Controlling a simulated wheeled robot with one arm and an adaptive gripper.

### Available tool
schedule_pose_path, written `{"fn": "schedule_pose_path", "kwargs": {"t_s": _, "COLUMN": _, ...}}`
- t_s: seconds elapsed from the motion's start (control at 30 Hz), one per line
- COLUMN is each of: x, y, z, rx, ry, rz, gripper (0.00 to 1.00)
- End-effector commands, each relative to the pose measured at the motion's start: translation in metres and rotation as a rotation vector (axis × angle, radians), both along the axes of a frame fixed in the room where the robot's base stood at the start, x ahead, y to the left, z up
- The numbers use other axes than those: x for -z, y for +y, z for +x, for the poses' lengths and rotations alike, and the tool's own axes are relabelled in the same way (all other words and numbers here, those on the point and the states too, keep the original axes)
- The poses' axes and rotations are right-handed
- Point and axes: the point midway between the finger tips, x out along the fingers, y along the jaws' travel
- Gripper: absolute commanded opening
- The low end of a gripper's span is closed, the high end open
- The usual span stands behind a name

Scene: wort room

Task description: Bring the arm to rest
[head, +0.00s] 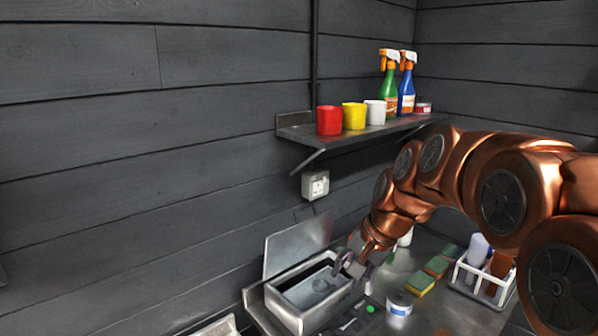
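My copper-coloured arm reaches in from the right in the head view. My gripper (352,266) hangs low at its end, by the right side of an open metal basin (300,318) with a raised lid (297,245). The gripper is small and dark here, and I cannot tell whether its fingers are open or shut. I see nothing clearly held in it. What lies right behind the gripper and wrist is hidden.
A wall shelf (300,133) carries red, yellow and white cups and two spray bottles (389,88). On the metal counter (440,312) are a white tub (399,303), sponges (420,285) and a white rack (490,288) with bottles. A socket (315,185) is on the wall.

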Motion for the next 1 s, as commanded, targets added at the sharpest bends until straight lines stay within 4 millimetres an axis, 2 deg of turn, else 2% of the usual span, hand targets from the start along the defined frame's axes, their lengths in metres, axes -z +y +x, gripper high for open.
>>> {"fn": "schedule_pose_path", "kwargs": {"t_s": 0.03, "x": 0.006, "y": -0.004, "z": -0.021, "rx": -0.029, "ry": 0.013, "rz": -0.026, "gripper": 0.36}}
{"fn": "schedule_pose_path", "kwargs": {"t_s": 0.1, "x": 0.017, "y": -0.01, "z": -0.049, "rx": -0.072, "ry": 0.042, "rz": -0.064, "gripper": 0.36}}
{"fn": "schedule_pose_path", "kwargs": {"t_s": 0.6, "x": 0.093, "y": -0.062, "z": -0.253, "rx": -0.399, "ry": 0.257, "rz": -0.284, "gripper": 0.36}}
{"fn": "schedule_pose_path", "kwargs": {"t_s": 0.7, "x": 0.104, "y": -0.07, "z": -0.283, "rx": -0.45, "ry": 0.291, "rz": -0.31, "gripper": 0.36}}
{"fn": "schedule_pose_path", "kwargs": {"t_s": 0.8, "x": 0.113, "y": -0.077, "z": -0.305, "rx": -0.487, "ry": 0.319, "rz": -0.326, "gripper": 0.36}}
{"fn": "schedule_pose_path", "kwargs": {"t_s": 1.0, "x": 0.118, "y": -0.082, "z": -0.319, "rx": -0.513, "ry": 0.337, "rz": -0.338, "gripper": 0.36}}
